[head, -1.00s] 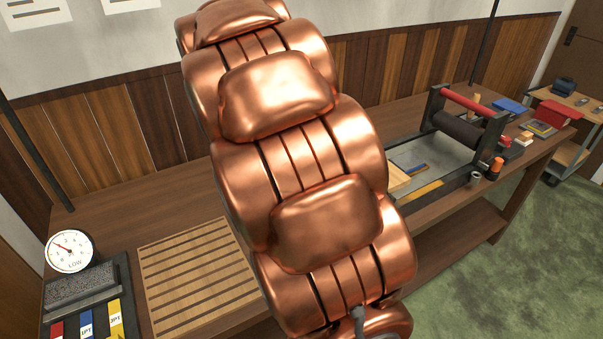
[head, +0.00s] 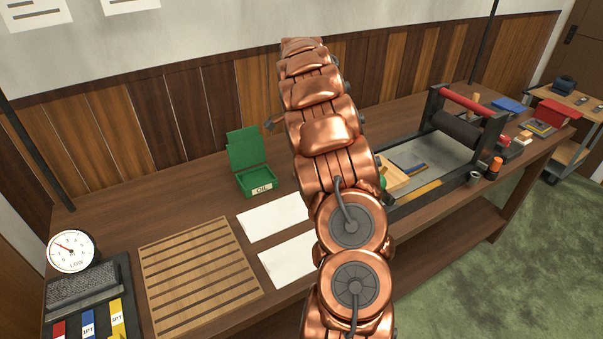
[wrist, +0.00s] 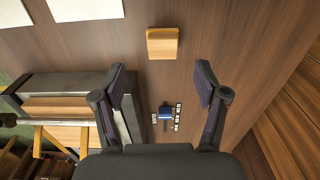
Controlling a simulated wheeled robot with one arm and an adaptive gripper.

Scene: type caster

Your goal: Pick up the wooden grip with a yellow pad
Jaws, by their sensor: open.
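In the wrist view a small wooden block with a yellow edge (wrist: 163,43) lies on the brown bench top, ahead of my gripper. It looks like the wooden grip with the yellow pad. My gripper (wrist: 160,82) is open and empty, its two dark fingers apart on either side of the picture's middle. The block is beyond the fingertips, between their lines, and nothing touches it. In the head view my copper arm covers the middle of the bench, and I cannot make out the block there.
A blue piece (wrist: 165,113) beside small lettered labels lies between the fingers in the wrist view. In the head view there are a green OIL box (head: 250,160), white sheets (head: 272,218), a slatted wooden board (head: 198,275), a dial gauge (head: 71,251) and a roller press (head: 460,132).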

